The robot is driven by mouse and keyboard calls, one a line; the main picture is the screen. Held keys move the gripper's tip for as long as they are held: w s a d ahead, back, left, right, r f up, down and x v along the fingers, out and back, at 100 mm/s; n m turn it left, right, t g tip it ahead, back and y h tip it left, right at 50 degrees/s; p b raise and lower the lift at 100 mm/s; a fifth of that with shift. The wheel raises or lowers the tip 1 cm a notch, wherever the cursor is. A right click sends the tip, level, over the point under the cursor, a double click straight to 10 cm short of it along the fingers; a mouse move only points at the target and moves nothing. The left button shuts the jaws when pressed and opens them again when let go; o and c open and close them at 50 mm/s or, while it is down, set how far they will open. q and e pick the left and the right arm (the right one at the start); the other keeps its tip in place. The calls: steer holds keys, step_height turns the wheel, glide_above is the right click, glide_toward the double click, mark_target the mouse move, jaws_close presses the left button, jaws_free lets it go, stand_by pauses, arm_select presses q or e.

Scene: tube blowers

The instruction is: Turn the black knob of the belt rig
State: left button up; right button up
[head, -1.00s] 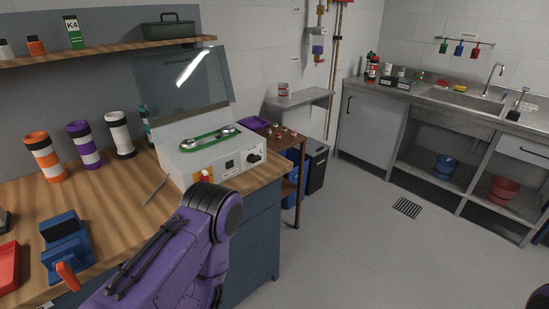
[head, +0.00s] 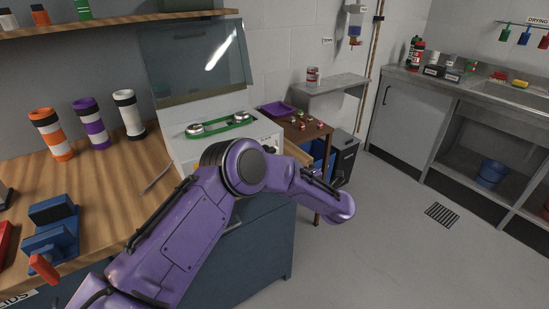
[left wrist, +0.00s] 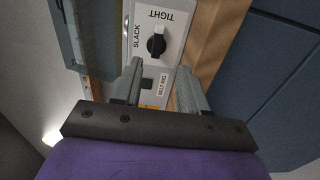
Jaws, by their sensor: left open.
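The belt rig (head: 183,150) is a white box on the wooden bench, with a green belt (head: 222,128) over two pulleys and a clear lid raised behind. Its black knob (left wrist: 156,45) has a white pointer mark and sits on the panel between the labels SLACK and TIGHT, upside down in the left wrist view. The mark points to the top of that view. My left gripper (left wrist: 159,69) is open and empty, its fingertips just short of the knob and to either side of its line. In the head view my arm covers most of the rig's front. My right gripper is not in view.
Orange, purple and white tubes (head: 92,124) stand left of the rig. A blue clamp-like device (head: 52,235) sits nearer on the bench. A small wooden table with a purple tray (head: 277,109) stands right of the rig. The floor beyond is clear.

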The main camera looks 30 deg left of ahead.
arm_select(q)
steer(key=p+x, duration=0.1)
steer(key=x, duration=0.4)
steer(key=p+x, duration=0.1)
steer(key=x, duration=0.4)
steer(key=shift+a+r, duration=0.1)
steer(key=shift+r, duration=0.15)
steer(key=shift+f, duration=0.1)
jaws_close()
